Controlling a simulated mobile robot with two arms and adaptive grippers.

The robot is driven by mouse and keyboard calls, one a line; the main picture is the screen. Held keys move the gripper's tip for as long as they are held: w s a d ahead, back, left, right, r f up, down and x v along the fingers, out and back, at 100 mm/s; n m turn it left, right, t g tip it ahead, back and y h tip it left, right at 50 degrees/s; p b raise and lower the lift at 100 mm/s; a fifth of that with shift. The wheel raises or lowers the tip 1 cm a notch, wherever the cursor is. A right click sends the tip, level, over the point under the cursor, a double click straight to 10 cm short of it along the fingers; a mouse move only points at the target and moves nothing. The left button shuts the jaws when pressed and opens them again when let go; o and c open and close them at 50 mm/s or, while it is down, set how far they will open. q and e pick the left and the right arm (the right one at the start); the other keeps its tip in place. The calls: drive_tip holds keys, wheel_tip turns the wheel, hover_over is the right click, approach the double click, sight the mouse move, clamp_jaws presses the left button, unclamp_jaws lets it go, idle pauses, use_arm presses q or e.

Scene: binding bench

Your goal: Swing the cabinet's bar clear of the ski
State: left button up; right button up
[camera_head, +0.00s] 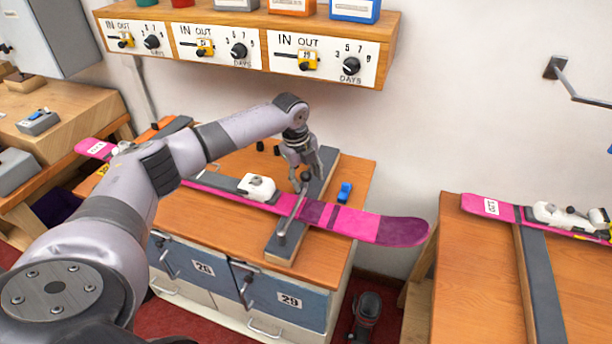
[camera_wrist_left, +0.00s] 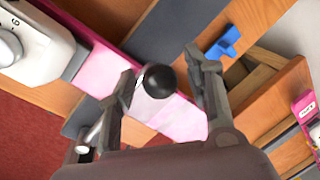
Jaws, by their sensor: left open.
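The pink ski (camera_head: 330,215) lies across the wooden cabinet top (camera_head: 345,180) on a grey-topped rest (camera_head: 279,250). The cabinet's metal bar (camera_head: 291,216) crosses over the ski, from a pivot near the front of the rest to a dark ball knob (camera_head: 305,178) at its far end. My left gripper (camera_head: 306,170) is open and reaches down at the knob. In the left wrist view, the black knob (camera_wrist_left: 158,80) sits between the spread fingers (camera_wrist_left: 162,65), nearer the left finger. Whether a finger touches it cannot be told. My right gripper is out of view.
A white binding piece (camera_head: 257,187) sits on the ski, left of the bar. A blue clip-like object (camera_head: 345,191) lies right of the rest. A second bench (camera_head: 470,270) with another pink ski (camera_head: 491,207) stands at right. A shelf with dials (camera_head: 265,52) hangs above.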

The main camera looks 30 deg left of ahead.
use_arm(q)
drive_tip(key=shift+c, duration=0.4)
clamp_jaws()
idle(0.4)
